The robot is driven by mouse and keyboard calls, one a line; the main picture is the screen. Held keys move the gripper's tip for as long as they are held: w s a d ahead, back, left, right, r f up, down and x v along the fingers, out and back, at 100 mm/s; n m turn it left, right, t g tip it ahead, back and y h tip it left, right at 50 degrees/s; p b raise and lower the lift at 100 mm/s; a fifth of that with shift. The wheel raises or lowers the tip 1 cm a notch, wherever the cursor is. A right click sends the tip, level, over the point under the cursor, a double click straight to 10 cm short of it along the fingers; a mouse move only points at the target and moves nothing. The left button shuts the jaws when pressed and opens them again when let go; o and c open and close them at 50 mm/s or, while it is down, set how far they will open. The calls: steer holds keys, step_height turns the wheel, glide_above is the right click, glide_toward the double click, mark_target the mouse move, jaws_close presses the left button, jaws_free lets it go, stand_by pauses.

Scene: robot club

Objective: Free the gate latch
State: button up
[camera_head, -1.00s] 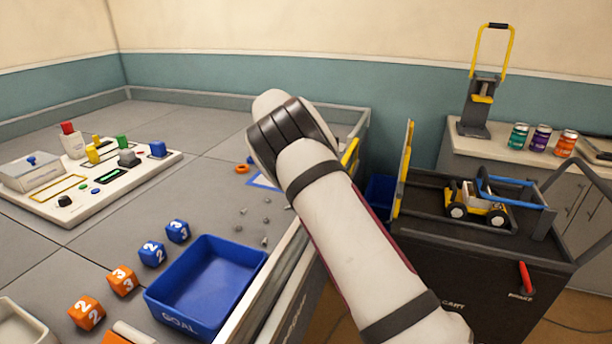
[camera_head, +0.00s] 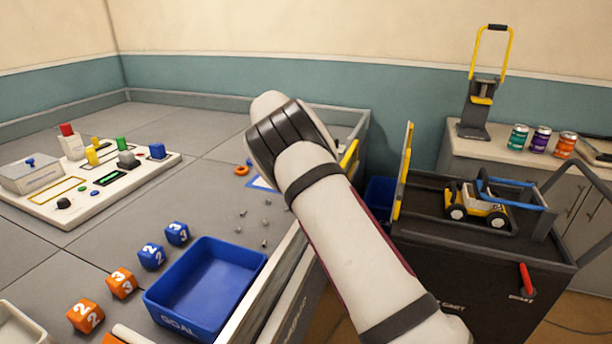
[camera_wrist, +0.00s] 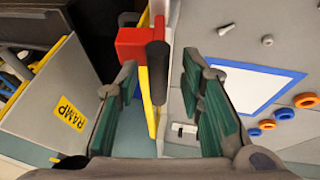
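In the wrist view, the latch shows as a red block (camera_wrist: 131,45) with a dark upright cylinder (camera_wrist: 157,66) beside it, at a yellow gate bar (camera_wrist: 152,104). The yellow gate (camera_head: 350,155) shows in the head view only as a strip behind my arm, at the table's right edge. My gripper (camera_wrist: 158,82) is open, with green pads on both fingers. The latch parts appear in the gap between the fingers, towards the tips. No contact is visible. The head view hides my gripper behind my arm.
A grey panel marked RAMP (camera_wrist: 45,95) stands left of my gripper on the dark cart (camera_head: 470,265). The table (camera_head: 215,150) lies to the right in the wrist view, with a blue-framed white sheet (camera_wrist: 250,85) and several rings. A blue bin (camera_head: 205,285) sits at the table's front.

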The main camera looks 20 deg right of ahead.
steer(key=v, duration=1.1)
steer(key=shift+r, duration=0.2)
steer(key=shift+s+a, duration=0.1)
steer(key=s+d+r+n+y, duration=0.15)
steer(key=s+r, duration=0.25)
steer(key=s, duration=0.5)
steer(key=s+d+r+g+y, duration=0.15)
steer(key=s+r, duration=0.25)
steer(key=s, duration=0.4)
steer(key=s+d+r+t+y, duration=0.1)
steer(key=s+d+r, duration=0.25)
steer(key=s, duration=0.55)
steer(key=s+a+f+n, duration=0.1)
steer(key=s+f+n, duration=0.1)
steer(key=s, duration=0.9)
steer(key=s+a+f+n, duration=0.1)
steer(key=s+a+f, duration=0.15)
steer(key=s, duration=0.85)
steer(key=s+a+f+n, duration=0.1)
steer(key=s+f+n, duration=0.15)
steer(key=s, duration=0.85)
step_height(320, 180, up, 17)
steer(key=t+p, duration=0.2)
steer(key=p, duration=1.3)
steer(key=shift+w+f+p, duration=0.2)
steer(key=shift+p, duration=0.1)
